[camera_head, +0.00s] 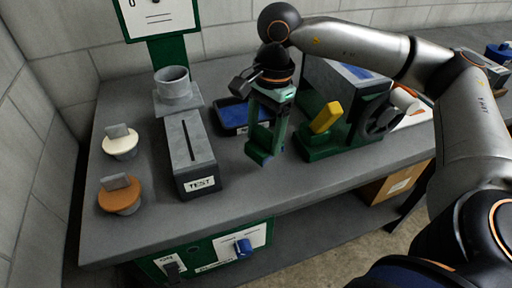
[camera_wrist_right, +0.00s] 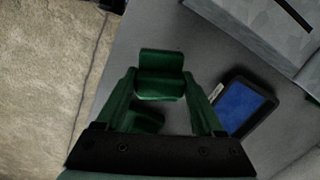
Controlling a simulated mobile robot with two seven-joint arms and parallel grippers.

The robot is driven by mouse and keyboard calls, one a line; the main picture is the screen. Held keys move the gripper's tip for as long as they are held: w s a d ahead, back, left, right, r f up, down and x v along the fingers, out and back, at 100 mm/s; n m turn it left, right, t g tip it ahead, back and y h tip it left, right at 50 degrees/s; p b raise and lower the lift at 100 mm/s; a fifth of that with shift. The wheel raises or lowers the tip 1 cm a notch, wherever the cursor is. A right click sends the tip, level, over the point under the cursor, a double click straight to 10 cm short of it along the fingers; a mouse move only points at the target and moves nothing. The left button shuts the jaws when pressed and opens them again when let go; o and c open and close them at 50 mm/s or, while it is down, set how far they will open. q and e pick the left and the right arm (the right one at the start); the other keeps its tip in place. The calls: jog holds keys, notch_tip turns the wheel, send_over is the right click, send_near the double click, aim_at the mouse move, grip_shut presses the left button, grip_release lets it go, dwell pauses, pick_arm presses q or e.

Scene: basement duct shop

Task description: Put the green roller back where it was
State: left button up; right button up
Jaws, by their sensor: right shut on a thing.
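My right gripper (camera_head: 262,145) hangs above the workbench, its jaws pointing down. It is shut on a dark green piece, which I take to be the green roller (camera_wrist_right: 162,75); in the right wrist view it sits between the fingertips. In the head view the green fingers and the roller blend, so its outline is hard to tell. A dark tray with a blue inside (camera_head: 232,114) lies on the bench just left of and behind the gripper; it also shows in the right wrist view (camera_wrist_right: 243,105). My left gripper is not in view.
A grey slotted box marked TEST (camera_head: 190,155) stands left of the gripper. A green machine with a yellow handle (camera_head: 326,117) stands close on the right. Left are a grey pipe collar (camera_head: 174,90), a cream disc (camera_head: 120,145) and an orange disc (camera_head: 120,197). The bench front (camera_head: 240,195) is clear.

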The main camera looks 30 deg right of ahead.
aim_at(256, 150)
jog(key=shift+w+a+f, duration=0.25)
jog(key=shift+w+f, duration=0.3)
jog(key=shift+f, duration=0.2)
jog(key=shift+w+a+f, duration=0.1)
jog(key=shift+w+f, duration=0.1)
jog(key=shift+f, duration=0.8)
jog(key=shift+w+f, duration=0.2)
jog(key=shift+f, duration=0.8)
jog(key=shift+f, duration=0.1)
jog(key=shift+f+b, duration=0.15)
jog(key=shift+b, duration=0.15)
jog(key=o, duration=1.2)
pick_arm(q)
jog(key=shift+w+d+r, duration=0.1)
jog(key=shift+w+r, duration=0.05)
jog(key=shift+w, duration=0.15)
